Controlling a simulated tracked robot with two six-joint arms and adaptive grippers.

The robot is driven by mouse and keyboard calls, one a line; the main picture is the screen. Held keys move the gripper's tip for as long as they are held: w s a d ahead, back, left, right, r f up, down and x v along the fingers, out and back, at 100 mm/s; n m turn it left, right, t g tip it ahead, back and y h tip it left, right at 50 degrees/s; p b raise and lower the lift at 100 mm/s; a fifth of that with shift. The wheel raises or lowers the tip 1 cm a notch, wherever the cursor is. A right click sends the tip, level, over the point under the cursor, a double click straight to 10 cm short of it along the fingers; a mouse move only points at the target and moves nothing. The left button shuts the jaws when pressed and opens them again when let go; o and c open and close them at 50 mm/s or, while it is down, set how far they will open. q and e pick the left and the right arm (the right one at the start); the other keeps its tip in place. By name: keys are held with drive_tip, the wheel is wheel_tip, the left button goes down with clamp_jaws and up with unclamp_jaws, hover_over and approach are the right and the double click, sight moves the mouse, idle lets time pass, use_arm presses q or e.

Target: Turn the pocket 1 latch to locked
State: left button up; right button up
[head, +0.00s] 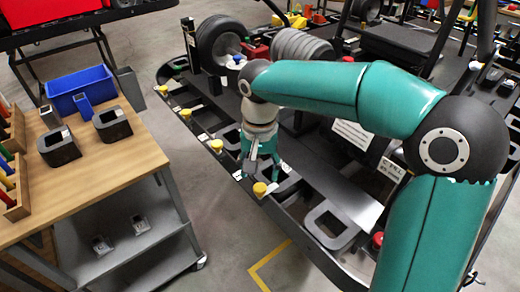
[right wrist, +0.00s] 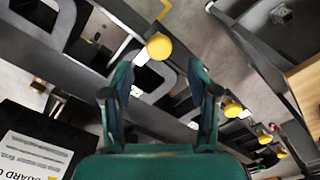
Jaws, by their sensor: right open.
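Several yellow latch knobs sit along the near rail of the black kart in the head view. My right gripper (head: 262,165) points down just above the nearest of these, a yellow knob (head: 259,188). In the right wrist view, the open fingers of my right gripper (right wrist: 160,72) hold nothing, and a yellow knob (right wrist: 159,46) shows just beyond and between the fingertips. I see no contact with it. Other yellow knobs (head: 217,144) (right wrist: 232,107) follow along the rail. I cannot read which one is pocket 1, nor how its latch is turned. My left gripper is out of view.
The kart (head: 340,205) carries tyres (head: 222,42) and a red knob (head: 377,240). A wooden-topped cart (head: 110,180) with a blue bin (head: 80,85) and black blocks (head: 112,123) stands at left. Floor between cart and kart is clear, with a yellow line (head: 268,262).

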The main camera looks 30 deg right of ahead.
sight(260, 187)
wheel_tip(260, 187, up, 7)
drive_tip(key=shift+f, duration=0.15)
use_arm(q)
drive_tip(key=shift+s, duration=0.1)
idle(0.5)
